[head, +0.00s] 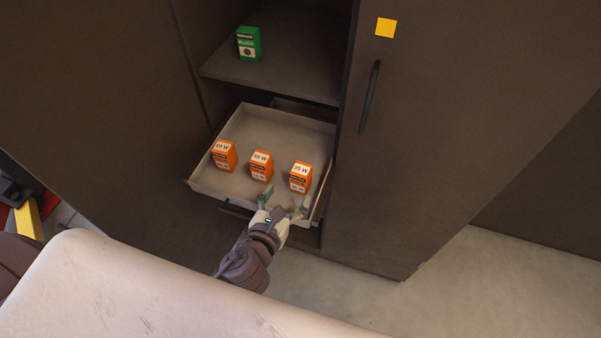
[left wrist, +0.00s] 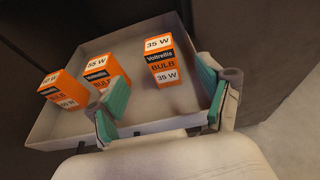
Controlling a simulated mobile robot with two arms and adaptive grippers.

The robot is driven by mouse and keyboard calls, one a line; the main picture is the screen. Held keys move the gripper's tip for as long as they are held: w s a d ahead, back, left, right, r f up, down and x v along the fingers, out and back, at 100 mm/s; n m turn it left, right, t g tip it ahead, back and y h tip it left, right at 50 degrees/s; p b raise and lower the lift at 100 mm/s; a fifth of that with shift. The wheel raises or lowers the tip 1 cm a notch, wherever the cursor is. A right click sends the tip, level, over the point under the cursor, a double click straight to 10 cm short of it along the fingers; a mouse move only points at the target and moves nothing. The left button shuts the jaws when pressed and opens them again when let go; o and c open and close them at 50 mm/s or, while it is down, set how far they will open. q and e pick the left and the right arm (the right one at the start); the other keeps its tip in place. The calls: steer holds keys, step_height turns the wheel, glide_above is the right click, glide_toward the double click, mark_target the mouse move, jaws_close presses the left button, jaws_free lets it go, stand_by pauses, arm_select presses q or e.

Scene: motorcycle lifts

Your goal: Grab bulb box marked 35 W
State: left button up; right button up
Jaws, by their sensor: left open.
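The orange bulb box marked 35 W (head: 300,177) stands upright at the right of the row in the open drawer (head: 208,190). In the left wrist view the 35 W box (left wrist: 163,62) shows its label clearly, beyond and between my fingers. My left gripper (head: 283,204) is open and empty at the drawer's front edge, just short of the box. Its green-padded fingers also show in the left wrist view (left wrist: 162,108). A box marked 55 W (head: 261,167) stands in the middle and one marked 60 W (head: 224,156) at the left. My right gripper is not in view.
A green plugs box (head: 248,43) stands on the shelf (head: 290,65) above the drawer. A closed cabinet door with a handle (head: 370,97) and a yellow square (head: 386,28) is to the right. The drawer's low walls surround the boxes, with bare floor behind them.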

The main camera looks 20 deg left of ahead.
mark_target(298, 177)
arm_select(q)
steer(key=x, duration=1)
steer(key=shift+w+r+p, duration=0.1)
steer(key=shift+w+p, duration=0.1)
steer(key=shift+p, duration=0.15)
steer(key=shift+s, duration=0.1)
steer(key=c, duration=1.3)
